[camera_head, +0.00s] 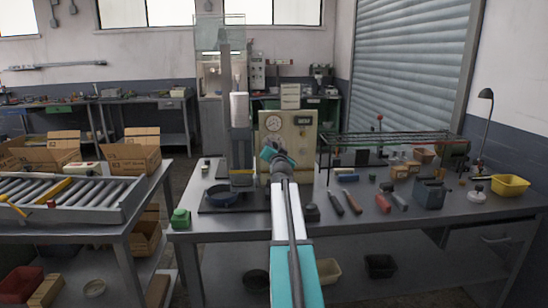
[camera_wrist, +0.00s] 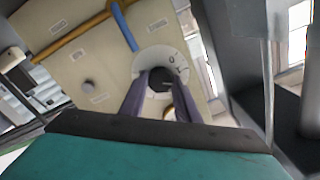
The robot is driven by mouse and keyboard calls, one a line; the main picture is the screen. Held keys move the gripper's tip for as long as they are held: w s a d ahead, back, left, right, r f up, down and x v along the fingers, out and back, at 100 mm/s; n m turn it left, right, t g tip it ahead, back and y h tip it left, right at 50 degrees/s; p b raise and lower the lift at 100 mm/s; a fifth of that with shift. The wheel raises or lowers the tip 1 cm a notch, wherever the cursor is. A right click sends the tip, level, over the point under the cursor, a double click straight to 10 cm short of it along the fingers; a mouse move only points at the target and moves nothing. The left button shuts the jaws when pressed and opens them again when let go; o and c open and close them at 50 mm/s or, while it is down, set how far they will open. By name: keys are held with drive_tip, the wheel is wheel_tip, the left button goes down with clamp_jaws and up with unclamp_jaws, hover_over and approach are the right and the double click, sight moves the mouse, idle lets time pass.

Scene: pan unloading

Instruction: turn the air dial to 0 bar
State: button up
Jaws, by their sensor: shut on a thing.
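The air dial shows in the wrist view as a dark round knob (camera_wrist: 159,79) on a pale round scale plate (camera_wrist: 157,59), set on a beige panel. My gripper (camera_wrist: 160,90) has its two grey-purple fingers on either side of the knob, shut on it. The marks on the scale are too small to read. In the head view the beige control box (camera_head: 300,142) stands on the bench with a round gauge (camera_head: 273,123) at its upper left. My gripper (camera_head: 272,155) is in front of the box's lower left and hides the dial there.
A blue tube (camera_wrist: 123,26) and an orange tube (camera_wrist: 77,42) cross the panel. A grey press column (camera_head: 240,125) stands left of the box, with a dark round pan (camera_head: 221,196) at its base. Tools and a wire rack (camera_head: 385,140) lie to the right.

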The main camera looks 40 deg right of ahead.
drive_tip(key=n+b, duration=0.9)
drive_tip(key=n, duration=0.3)
drive_tip(key=shift+w+a+n, duration=0.1)
drive_tip(key=shift+w+n, duration=0.05)
drive_tip(key=shift+n, duration=0.15)
drive_tip(key=shift+r, duration=0.1)
drive_tip(key=o, duration=1)
drive_tip(key=shift+o, duration=0.2)
drive_tip(key=shift+a, duration=0.1)
drive_tip(key=v, duration=1.3)
drive_tip(key=shift+s+a, duration=0.15)
drive_tip(key=shift+s, duration=0.15)
